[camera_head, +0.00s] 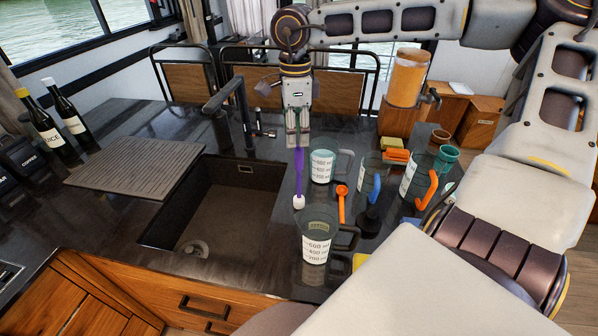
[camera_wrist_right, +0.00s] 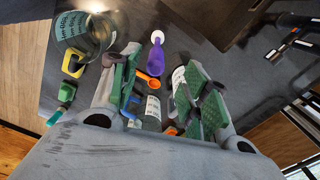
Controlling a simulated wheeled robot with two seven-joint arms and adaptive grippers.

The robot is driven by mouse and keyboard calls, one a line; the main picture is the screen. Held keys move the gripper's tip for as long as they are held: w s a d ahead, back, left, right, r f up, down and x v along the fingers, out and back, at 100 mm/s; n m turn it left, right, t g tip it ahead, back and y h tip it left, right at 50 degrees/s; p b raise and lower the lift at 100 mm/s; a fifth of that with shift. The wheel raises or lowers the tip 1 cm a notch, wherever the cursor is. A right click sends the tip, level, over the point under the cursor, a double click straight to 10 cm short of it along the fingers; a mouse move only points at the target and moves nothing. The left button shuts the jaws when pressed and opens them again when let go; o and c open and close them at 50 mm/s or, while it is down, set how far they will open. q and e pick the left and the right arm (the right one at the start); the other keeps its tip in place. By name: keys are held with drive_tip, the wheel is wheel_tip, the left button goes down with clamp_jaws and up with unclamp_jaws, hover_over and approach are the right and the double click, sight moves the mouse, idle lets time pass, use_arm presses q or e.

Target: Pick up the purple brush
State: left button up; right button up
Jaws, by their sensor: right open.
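The purple brush (camera_head: 299,172) has a purple handle and a white head, and is by the right edge of the sink, left of a measuring cup (camera_head: 321,167). Its handle also shows in the right wrist view (camera_wrist_right: 155,62), between and beyond my fingers. My right gripper (camera_head: 297,128) is open, pointing down at the handle's far end in the head view. Its green-padded fingers show in the wrist view (camera_wrist_right: 160,82), spread apart with nothing held. I cannot tell whether they surround the handle's end. My left gripper is not in view.
The sink (camera_head: 222,200) with its black faucet (camera_head: 240,105) lies left of the brush. An orange spoon (camera_head: 341,203), a front measuring cup (camera_head: 317,240) and several other cups crowd the right. Two bottles (camera_head: 62,115) stand far left beside a ribbed drain mat (camera_head: 137,172).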

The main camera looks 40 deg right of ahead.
sight(299, 148)
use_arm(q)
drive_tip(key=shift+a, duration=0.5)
use_arm(e)
drive_tip(key=shift+s+d+f+p, duration=0.1)
drive_tip(key=shift+s+f+p, duration=0.05)
drive_tip(key=shift+f, duration=0.3)
drive_tip(key=shift+s+f+p, duration=0.1)
drive_tip(key=shift+f+p, duration=0.05)
drive_tip(key=shift+f, duration=0.3)
wheel_tip(299, 148, down, 2)
drive_tip(key=shift+s+d, duration=0.1)
drive_tip(key=shift+s, duration=0.05)
drive_tip(key=shift+f+p, duration=0.3)
drive_tip(key=shift+f, duration=0.45)
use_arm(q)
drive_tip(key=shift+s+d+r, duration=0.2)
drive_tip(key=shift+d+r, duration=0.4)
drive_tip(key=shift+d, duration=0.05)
use_arm(e)
clamp_jaws()
